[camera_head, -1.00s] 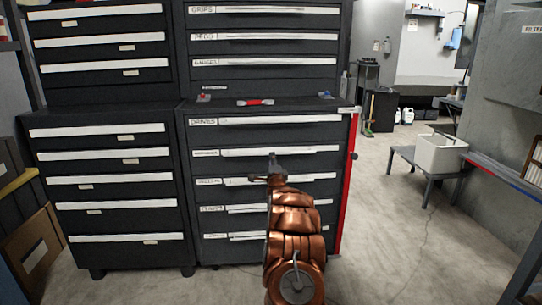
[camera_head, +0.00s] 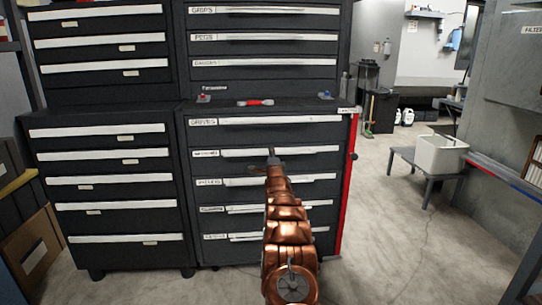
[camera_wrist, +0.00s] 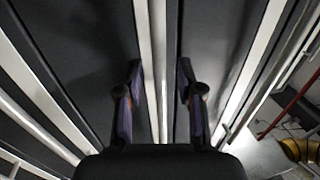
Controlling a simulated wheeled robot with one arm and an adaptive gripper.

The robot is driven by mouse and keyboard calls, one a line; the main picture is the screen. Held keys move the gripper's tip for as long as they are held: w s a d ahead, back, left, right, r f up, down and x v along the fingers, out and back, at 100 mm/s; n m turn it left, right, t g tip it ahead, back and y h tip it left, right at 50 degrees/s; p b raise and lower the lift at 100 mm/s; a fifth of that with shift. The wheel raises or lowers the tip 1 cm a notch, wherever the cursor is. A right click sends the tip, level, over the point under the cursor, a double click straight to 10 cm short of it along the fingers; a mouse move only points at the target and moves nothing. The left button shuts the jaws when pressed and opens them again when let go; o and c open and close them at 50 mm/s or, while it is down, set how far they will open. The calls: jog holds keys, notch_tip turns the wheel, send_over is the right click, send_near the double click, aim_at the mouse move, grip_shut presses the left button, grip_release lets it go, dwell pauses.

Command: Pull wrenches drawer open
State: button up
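The right lower cabinet has several dark drawers with long white handle strips and small labels at their left. The second drawer from its top (camera_head: 218,162) has a label too blurred to read surely; it looks closed. Its white handle (camera_head: 310,150) runs across the front. My gripper (camera_head: 272,155) is at the middle of this handle, its arm covering parts of the drawers below. In the wrist view my gripper (camera_wrist: 161,80) is open, with one finger on each side of a pale handle strip (camera_wrist: 156,50). A gap shows between each finger and the strip.
A red tool (camera_head: 255,102) and small items lie on the ledge above the drawers. Another drawer cabinet (camera_head: 110,200) stands to the left. A low bench with a white bin (camera_head: 440,155) stands to the right, with open floor (camera_head: 390,240) between.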

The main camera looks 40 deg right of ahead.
jog(key=shift+c, duration=0.2)
grip_shut()
dwell(0.6)
